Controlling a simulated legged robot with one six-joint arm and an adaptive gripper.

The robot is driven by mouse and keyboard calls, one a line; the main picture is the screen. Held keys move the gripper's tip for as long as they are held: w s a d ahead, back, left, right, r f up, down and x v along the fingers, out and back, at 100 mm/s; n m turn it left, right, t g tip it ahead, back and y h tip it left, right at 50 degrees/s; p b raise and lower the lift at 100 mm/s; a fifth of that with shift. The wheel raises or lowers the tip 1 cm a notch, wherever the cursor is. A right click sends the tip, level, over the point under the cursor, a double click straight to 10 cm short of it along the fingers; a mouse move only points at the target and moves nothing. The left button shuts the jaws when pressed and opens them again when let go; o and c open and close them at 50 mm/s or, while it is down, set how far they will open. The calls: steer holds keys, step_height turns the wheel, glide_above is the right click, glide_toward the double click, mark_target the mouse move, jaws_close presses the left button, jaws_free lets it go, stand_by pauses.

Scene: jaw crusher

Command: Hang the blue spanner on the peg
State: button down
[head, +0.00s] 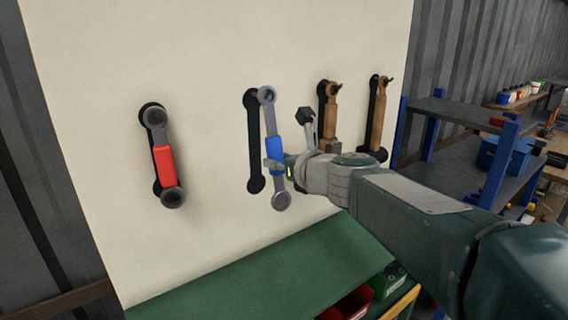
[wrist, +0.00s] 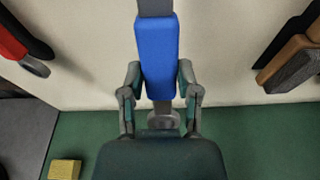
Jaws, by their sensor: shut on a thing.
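The blue spanner (head: 275,148) has grey ring ends and a blue grip, and stands nearly upright in front of the pale board. My gripper (head: 276,168) is shut on its blue grip from the right side in the head view. In the wrist view the blue spanner (wrist: 157,55) runs up between the two fingers of my gripper (wrist: 161,88). Its upper ring lies close to the top of a black spanner outline (head: 253,140) on the board, slightly right of it. Whether the ring is around a peg I cannot tell; no peg shows clearly there.
A red spanner (head: 164,158) hangs on the left. Two brown-handled tools (head: 331,112) (head: 378,112) hang on the right. A green bench surface (head: 270,275) lies below, with a red bin (head: 350,303) at its front. Blue-posted shelves (head: 455,115) stand at the right.

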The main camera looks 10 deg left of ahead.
steer(key=shift+w+a, duration=0.5)
steer(key=shift+a, duration=0.05)
steer(key=shift+w+a+f, duration=0.45)
steer(key=shift+a+f, duration=0.05)
steer(key=shift+f, duration=0.05)
steer(key=shift+c, duration=1.3)
jaws_free()
